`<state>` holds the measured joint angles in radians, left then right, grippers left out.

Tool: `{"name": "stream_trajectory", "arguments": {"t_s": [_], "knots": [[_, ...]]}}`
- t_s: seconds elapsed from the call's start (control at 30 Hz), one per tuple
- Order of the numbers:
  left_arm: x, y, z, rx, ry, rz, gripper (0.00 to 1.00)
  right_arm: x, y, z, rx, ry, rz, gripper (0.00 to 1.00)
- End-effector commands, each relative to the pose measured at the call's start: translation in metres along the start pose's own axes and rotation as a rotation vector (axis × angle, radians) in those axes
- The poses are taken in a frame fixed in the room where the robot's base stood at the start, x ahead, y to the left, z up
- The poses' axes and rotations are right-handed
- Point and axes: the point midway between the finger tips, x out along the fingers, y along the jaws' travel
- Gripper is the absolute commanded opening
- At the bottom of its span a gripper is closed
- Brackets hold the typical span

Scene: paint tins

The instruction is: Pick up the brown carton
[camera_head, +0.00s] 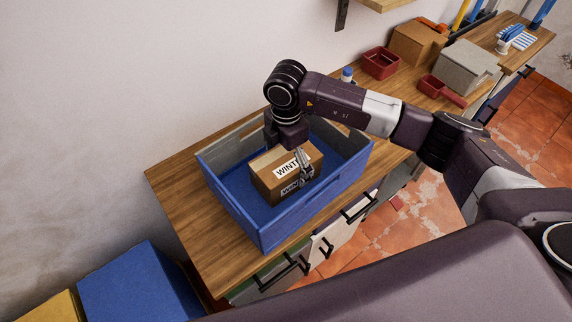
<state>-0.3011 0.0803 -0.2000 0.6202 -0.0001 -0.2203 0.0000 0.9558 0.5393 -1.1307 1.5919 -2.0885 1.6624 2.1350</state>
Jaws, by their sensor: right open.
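The brown carton (265,182) sits inside a blue crate (285,223) on the wooden counter. It has white labels with dark lettering, partly covered by my gripper. My right gripper (304,178) reaches down into the crate from above, with its fingers at the carton's right side. It is open. One finger shows in front of the carton; the other is hard to make out. Whether the fingers touch the carton cannot be told. My left gripper is not in view.
The crate's walls stand around the carton. The wooden counter (172,187) is clear at the left. Red containers (381,62), another brown box (417,42) and a grey box (466,66) stand farther right. A blue box (140,285) is at the lower left.

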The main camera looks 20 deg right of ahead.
Motion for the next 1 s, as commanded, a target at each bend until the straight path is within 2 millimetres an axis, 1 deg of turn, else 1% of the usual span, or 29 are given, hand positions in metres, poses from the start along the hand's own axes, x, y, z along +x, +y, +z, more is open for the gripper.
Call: {"name": "stream_trajectory", "arguments": {"t_s": [0.1, 0.3, 0.83, 1.0], "knots": [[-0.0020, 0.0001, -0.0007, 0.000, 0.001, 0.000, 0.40, 0.0059, 0.0001, 0.0000, -0.001, -0.001, 0.001, 0.93], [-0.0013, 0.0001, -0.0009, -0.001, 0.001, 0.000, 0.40, 0.0068, 0.0003, -0.0001, -0.002, 0.000, 0.001, 0.92], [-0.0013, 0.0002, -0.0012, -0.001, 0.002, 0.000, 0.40, 0.0063, 0.0003, -0.0004, -0.002, 0.000, 0.001, 0.33], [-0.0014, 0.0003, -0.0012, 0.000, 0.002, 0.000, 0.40, 0.0053, 0.0010, -0.0005, -0.002, 0.000, 0.003, 0.32]]}}
